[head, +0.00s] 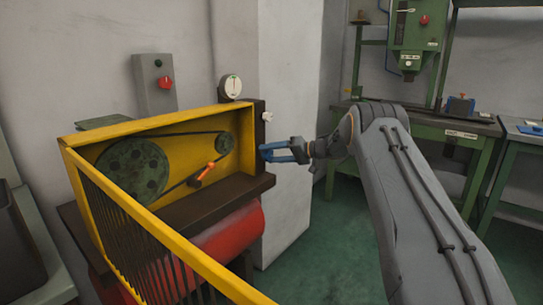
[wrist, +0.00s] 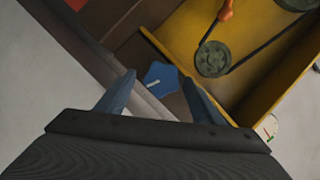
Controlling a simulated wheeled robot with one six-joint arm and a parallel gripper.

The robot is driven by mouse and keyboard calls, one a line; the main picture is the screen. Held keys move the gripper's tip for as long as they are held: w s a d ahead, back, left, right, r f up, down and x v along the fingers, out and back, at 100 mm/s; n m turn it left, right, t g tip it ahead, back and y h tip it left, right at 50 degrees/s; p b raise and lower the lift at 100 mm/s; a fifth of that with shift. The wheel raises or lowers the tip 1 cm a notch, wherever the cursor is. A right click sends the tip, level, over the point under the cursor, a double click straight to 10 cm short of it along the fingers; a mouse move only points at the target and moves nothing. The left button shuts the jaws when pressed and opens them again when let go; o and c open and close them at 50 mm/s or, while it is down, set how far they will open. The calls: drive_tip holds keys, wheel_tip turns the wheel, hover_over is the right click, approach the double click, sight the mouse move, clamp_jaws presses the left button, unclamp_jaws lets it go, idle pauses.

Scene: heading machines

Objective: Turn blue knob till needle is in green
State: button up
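The blue knob (wrist: 160,77) is in the wrist view, a lobed blue piece with a pale pointer mark, set on the dark brown end of the machine. My gripper (wrist: 158,81) is open, with one blue-grey finger on each side of the knob; I cannot tell whether they touch it. In the head view my gripper (head: 267,153) reaches the machine's right end, where knob and fingers are hard to tell apart. The round white gauge (head: 232,86) stands on top of the machine. Its dark needle looks near upright; whether it is in green is too small to tell.
The yellow machine housing (head: 165,122) holds a belt, pulleys and an orange-handled lever (head: 205,172). A white knob (head: 267,117) sits just above my gripper. A red cylinder (head: 225,240) lies below. Green benches (head: 440,125) stand at right; the green floor (head: 325,240) between is clear.

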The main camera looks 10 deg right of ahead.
drive_tip(key=shift+a, duration=0.25)
drive_tip(key=shift+s, duration=0.1)
drive_tip(key=v, duration=0.7)
drive_tip(key=shift+d, duration=0.4)
drive_tip(key=shift+s, duration=0.1)
